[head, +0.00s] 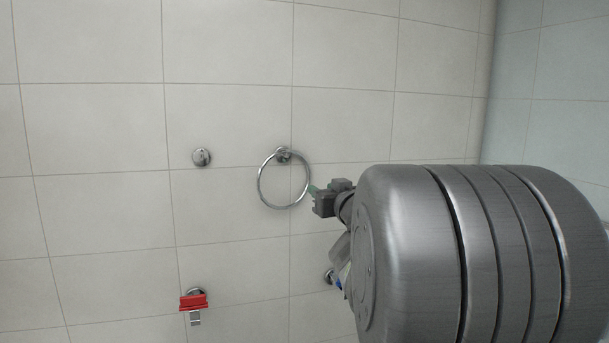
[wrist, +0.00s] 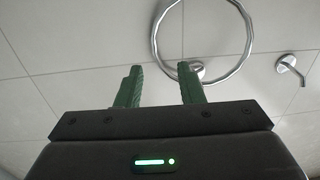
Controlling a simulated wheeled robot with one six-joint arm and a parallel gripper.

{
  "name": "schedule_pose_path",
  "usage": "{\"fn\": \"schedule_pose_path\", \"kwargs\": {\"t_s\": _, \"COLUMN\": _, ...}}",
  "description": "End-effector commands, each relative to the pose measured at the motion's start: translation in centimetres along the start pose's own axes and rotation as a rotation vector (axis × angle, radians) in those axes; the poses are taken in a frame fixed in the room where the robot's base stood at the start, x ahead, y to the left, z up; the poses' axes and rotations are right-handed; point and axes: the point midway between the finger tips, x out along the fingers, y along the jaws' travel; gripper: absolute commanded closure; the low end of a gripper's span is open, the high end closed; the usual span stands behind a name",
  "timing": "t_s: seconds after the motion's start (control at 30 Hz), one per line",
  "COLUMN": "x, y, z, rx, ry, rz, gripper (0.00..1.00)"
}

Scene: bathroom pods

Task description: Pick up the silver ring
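The silver ring (head: 259,184) is a thin, shiny hoop hanging from a round mount on the tiled wall in the head view. In the wrist view the ring (wrist: 250,45) fills the upper middle, and its mount shows behind the right finger. My gripper (head: 314,191) is just right of the ring in the head view, partly hidden by my arm. In the wrist view my gripper (wrist: 160,69) has its two green fingers apart with nothing held. The ring's near left arc passes above the gap between the fingertips. The distance in depth is hard to tell.
A small round wall fixture (head: 201,157) is left of the ring. A red item (head: 193,301) is on a wall fitting below. Another fitting (head: 329,276) shows beside my arm. The wrist view shows a chrome hook (wrist: 288,64) right of the ring.

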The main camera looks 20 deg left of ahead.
Motion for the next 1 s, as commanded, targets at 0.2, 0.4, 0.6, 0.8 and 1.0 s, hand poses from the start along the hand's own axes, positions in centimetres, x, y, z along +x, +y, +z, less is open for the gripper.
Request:
{"fn": "schedule_pose_path", "kwargs": {"t_s": 0.2, "x": 3.4, "y": -0.2, "z": 0.0, "rx": 0.001, "ry": -0.001, "rz": -0.003, "gripper": 0.66}}
{"fn": "schedule_pose_path", "kwargs": {"t_s": 0.4, "x": 4.4, "y": -0.2, "z": -0.1, "rx": 0.0, "ry": -0.002, "rz": -0.002, "gripper": 0.66}}
{"fn": "schedule_pose_path", "kwargs": {"t_s": 0.6, "x": 7.1, "y": -0.3, "z": -0.6, "rx": 0.001, "ry": -0.001, "rz": -0.003, "gripper": 0.66}}
{"fn": "schedule_pose_path", "kwargs": {"t_s": 0.8, "x": 9.1, "y": -0.3, "z": -0.5, "rx": -0.001, "ry": -0.002, "rz": -0.003, "gripper": 0.66}}
{"fn": "schedule_pose_path", "kwargs": {"t_s": 1.0, "x": 9.3, "y": -0.3, "z": -0.5, "rx": -0.001, "ry": -0.001, "rz": -0.002, "gripper": 0.66}}
